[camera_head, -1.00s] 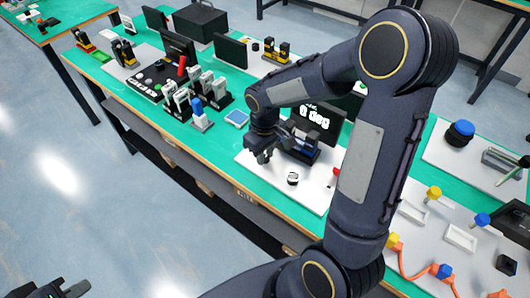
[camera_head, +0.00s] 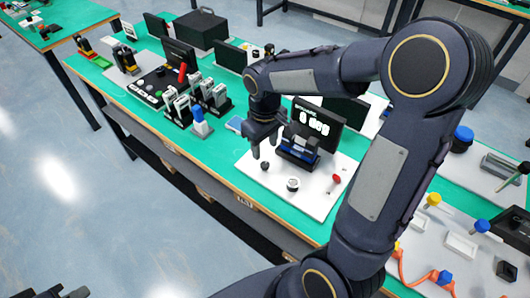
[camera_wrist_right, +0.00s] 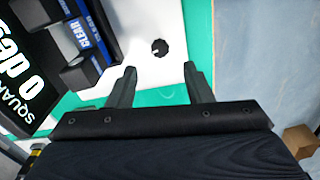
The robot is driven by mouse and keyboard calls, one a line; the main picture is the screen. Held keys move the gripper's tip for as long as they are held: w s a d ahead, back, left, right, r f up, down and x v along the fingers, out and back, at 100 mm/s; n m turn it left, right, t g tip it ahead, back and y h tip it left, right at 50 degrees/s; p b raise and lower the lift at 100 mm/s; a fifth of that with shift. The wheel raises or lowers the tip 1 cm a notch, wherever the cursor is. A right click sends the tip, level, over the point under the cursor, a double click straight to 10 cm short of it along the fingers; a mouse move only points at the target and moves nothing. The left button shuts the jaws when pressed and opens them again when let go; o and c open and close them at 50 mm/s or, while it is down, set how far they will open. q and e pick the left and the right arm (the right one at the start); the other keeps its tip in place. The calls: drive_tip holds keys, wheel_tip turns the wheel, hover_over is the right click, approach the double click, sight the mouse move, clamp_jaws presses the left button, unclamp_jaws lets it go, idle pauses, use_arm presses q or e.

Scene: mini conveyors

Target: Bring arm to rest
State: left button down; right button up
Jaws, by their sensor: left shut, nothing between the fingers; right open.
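My right gripper (camera_head: 262,148) hangs with its fingers pointing down over the left part of a white panel (camera_head: 312,198) on the bench. In the right wrist view its two fingers (camera_wrist_right: 160,78) are spread apart with nothing between them. A small black knob (camera_wrist_right: 159,46) lies beyond the fingertips, apart from them. In the head view this knob (camera_head: 265,165) stands just below the gripper. My left gripper (camera_head: 72,293) is shut and empty at the bottom left corner, low and away from the bench, mostly cut off by the frame.
The white panel also carries a display (camera_head: 318,124), a dark and blue block (camera_head: 298,150), a white round knob (camera_head: 293,184) and a red-tipped switch (camera_head: 337,179). Left of it stand several grey switches and a blue-topped part (camera_head: 199,122). Open floor (camera_head: 110,215) lies in front.

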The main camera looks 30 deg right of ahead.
drive_tip(key=shift+r, duration=0.6)
drive_tip(key=s+a+r+m+t+y, duration=0.2)
drive_tip(key=s, duration=0.6)
drive_tip(key=s+a+r+m+t+y, duration=0.1)
drive_tip(key=s+a+r+m+t, duration=0.1)
drive_tip(key=s, duration=0.7)
drive_tip(key=shift+s+a+r+m+t+y, duration=0.15)
drive_tip(key=shift+a+r+m+t+y, duration=0.25)
drive_tip(key=shift+r+t, duration=0.35)
